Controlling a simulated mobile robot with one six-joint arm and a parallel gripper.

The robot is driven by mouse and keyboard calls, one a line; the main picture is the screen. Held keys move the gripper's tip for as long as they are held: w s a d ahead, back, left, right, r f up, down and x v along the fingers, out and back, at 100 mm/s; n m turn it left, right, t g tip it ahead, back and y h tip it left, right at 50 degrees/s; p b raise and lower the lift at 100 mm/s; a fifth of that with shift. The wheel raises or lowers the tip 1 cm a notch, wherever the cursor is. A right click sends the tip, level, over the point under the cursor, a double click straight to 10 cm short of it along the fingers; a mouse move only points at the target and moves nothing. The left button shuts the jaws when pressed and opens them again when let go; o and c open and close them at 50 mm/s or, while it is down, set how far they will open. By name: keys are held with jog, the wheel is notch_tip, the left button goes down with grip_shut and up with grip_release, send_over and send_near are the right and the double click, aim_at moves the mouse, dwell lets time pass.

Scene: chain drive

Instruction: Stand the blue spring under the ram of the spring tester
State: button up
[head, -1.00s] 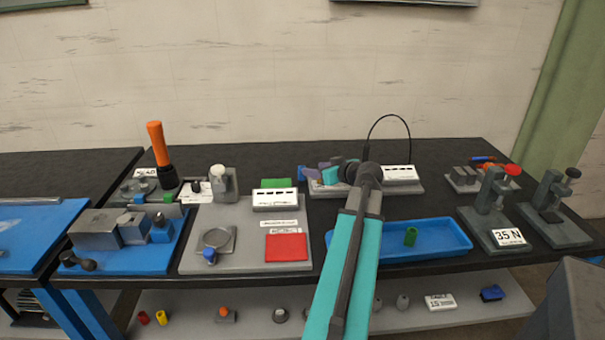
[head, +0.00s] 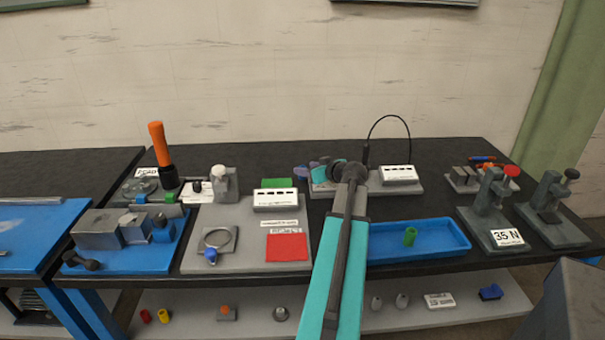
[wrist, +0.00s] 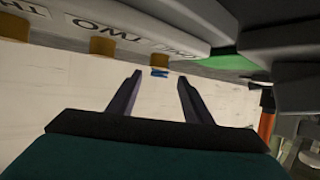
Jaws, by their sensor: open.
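A press with a red knob and a "35 N" sign, which looks like the spring tester (head: 490,205), stands at the right of the bench. My gripper (head: 309,172) is over the back middle of the bench, pointing left. Its fingers (wrist: 159,78) are apart in the wrist view, with nothing held between them. In the head view my gripper covers most of that spot.
A second press (head: 552,212) stands right of the tester. A grey board with a red pad (head: 287,247) and a white labelled block (head: 275,199) lie left of my arm. An orange-handled tool (head: 159,152) rises at the back left. A lower shelf holds small parts.

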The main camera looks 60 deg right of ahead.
jog(key=shift+p+x, duration=0.65)
jog(key=shift+x, duration=1.55)
jog(key=shift+s+f, duration=0.1)
grip_shut()
jog(key=shift+r+b, duration=0.8)
jog(key=shift+r, duration=4.2)
jog(key=shift+r, duration=0.1)
